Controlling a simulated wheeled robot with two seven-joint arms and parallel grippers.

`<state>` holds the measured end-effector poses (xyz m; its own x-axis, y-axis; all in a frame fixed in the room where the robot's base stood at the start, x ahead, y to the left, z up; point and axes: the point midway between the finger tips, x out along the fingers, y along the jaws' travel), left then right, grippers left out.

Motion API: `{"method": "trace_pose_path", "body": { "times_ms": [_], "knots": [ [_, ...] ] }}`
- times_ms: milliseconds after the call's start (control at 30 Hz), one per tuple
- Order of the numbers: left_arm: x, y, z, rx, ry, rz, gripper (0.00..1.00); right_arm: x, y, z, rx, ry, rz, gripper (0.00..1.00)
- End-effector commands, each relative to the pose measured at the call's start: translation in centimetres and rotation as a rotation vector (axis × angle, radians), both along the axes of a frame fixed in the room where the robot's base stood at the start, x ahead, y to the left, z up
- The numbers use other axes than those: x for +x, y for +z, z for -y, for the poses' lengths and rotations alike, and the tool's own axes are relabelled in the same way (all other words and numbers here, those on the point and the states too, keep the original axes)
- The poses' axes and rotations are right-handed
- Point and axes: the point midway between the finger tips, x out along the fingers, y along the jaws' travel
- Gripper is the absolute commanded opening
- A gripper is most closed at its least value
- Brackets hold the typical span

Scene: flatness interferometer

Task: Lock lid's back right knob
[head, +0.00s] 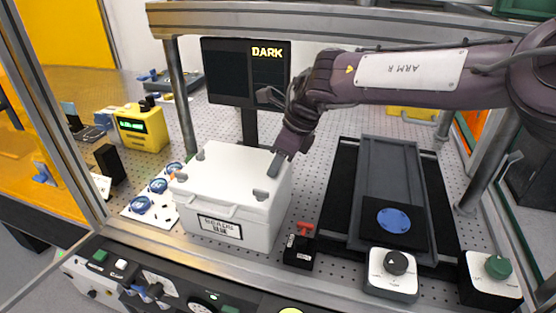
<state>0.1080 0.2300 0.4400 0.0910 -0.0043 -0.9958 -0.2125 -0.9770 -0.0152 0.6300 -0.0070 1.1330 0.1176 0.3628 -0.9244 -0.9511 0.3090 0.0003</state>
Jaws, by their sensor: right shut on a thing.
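A white box with a white lid (230,168) stands on the perforated table, left of centre. Dark grey knobs show at the lid's back left (201,154), front left (182,177) and front right (260,195). My right gripper (277,163) reaches down from the right onto the lid's back right corner. It is shut on the back right knob, which its fingers and wrist mostly hide, so the knob's angle cannot be told. My left gripper is not in view.
A monitor reading "DARK" (268,52) stands behind the box. Right of the box are a small black block with a red handle (305,229), a dark rail with a grey slide (388,165), and two knob boxes. Optics on a white board (150,203) lie to the left.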

Motion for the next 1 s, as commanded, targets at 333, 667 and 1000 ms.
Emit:
{"method": "trace_pose_path", "body": {
  "times_ms": [333, 667, 1000],
  "knots": [
    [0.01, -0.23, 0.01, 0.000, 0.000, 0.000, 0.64, -0.09, -0.05, -0.03, 0.001, -0.067, 0.000, 0.10],
    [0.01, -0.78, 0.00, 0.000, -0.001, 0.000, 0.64, -0.27, -0.06, -0.19, 0.003, -0.317, 0.001, 0.10],
    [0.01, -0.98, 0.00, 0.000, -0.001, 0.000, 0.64, -0.51, 0.00, -0.45, 0.002, -0.641, 0.000, 0.10]
  ]
}}
